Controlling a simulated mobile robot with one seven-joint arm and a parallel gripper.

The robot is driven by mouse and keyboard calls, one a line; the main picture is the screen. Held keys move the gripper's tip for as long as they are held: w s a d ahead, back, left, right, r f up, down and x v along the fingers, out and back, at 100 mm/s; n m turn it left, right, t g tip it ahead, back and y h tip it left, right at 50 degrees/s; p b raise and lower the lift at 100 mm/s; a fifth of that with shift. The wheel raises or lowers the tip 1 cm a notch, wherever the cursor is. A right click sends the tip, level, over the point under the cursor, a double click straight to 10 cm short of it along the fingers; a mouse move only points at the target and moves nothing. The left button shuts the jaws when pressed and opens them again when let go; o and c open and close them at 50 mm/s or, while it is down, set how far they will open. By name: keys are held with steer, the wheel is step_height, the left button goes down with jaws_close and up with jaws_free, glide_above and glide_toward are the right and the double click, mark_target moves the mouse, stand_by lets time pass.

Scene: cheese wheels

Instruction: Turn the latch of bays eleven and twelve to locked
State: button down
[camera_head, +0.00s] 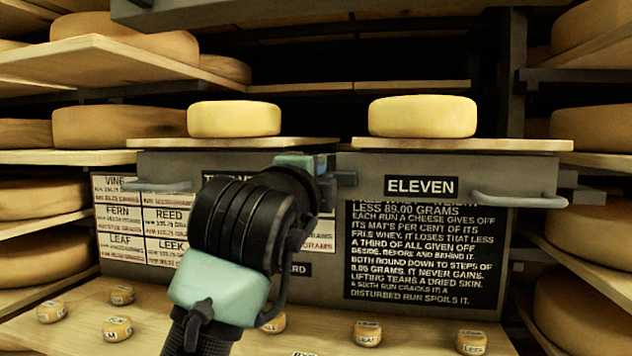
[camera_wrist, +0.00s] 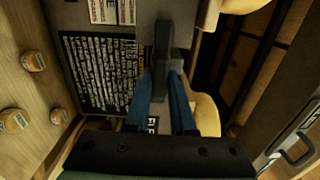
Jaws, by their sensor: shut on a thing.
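The dark grey latch (camera_head: 346,179) sits between the drawer front of bay twelve (camera_head: 160,170) and that of bay eleven (camera_head: 455,165). My gripper (camera_head: 328,168) reaches it from the front, its arm covering most of the "TWELVE" label. In the wrist view my gripper (camera_wrist: 166,88) has its two blue fingers on either side of the dark latch bar (camera_wrist: 163,45) and is shut on it. The latch is largely hidden in the head view, so I cannot tell its exact angle. The "ELEVEN" label (camera_head: 421,187) is in plain view.
A pale cheese wheel (camera_head: 234,119) and another (camera_head: 422,117) rest on boards above the fronts. A grey handle (camera_head: 520,200) sticks out at the right. Several small labelled cheeses lie on the wooden table (camera_head: 420,338) below. Shelves of wheels flank both sides.

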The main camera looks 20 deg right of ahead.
steer(key=c, duration=0.8)
jaws_free()
steer(key=shift+o, duration=0.2)
steer(key=b+v, duration=0.5)
steer(key=v, duration=0.8)
